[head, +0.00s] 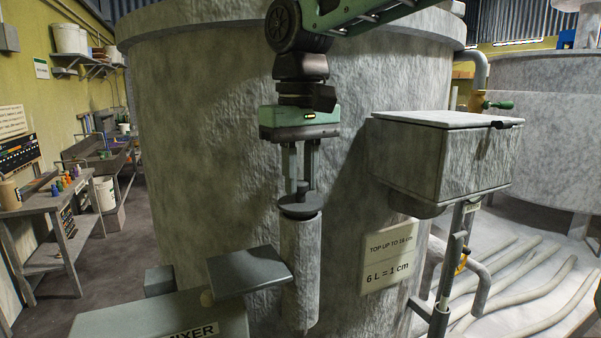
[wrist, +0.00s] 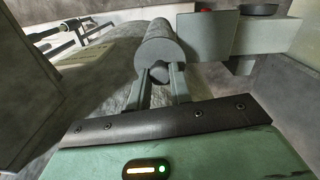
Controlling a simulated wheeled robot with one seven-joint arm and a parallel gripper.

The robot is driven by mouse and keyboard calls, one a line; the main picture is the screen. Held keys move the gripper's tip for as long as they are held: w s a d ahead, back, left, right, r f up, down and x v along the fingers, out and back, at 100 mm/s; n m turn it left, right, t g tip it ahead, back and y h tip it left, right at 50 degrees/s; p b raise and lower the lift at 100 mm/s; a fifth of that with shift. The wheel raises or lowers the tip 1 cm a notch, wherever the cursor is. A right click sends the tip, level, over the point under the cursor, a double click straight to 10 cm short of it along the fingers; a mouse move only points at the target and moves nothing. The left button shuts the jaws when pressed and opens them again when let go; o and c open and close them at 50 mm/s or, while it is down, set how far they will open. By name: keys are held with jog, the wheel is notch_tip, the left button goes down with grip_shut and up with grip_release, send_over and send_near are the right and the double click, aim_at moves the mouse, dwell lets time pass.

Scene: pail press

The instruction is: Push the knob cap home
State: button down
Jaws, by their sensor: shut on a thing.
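A grey knob cap (head: 300,205) with a wide round disc and a small dark knob sits at the top of an upright grey cylinder (head: 300,265). My gripper (head: 302,186) points straight down above it, its two fingers closed around the small knob. In the wrist view the fingers (wrist: 161,82) hold the knob from both sides, with the round cap (wrist: 158,53) just beyond their tips. The cap looks level and in line with the cylinder. Whether a gap lies between its underside and the cylinder cannot be told.
A large stone-grey tank (head: 200,150) stands close behind the cylinder. A flat grey plate (head: 248,271) and a mixer box (head: 160,318) sit at the lower left. A lidded grey box (head: 447,155) is on the right, above pipes. A sign (head: 388,258) is on the tank.

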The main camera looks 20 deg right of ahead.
jog(key=shift+f+b, duration=0.35)
jog(key=shift+f, duration=0.3)
jog(key=c, duration=1.2)
grip_release()
jog(key=shift+o, duration=0.2)
jog(key=shift+r+b, duration=1.1)
jog(key=shift+r, duration=2.65)
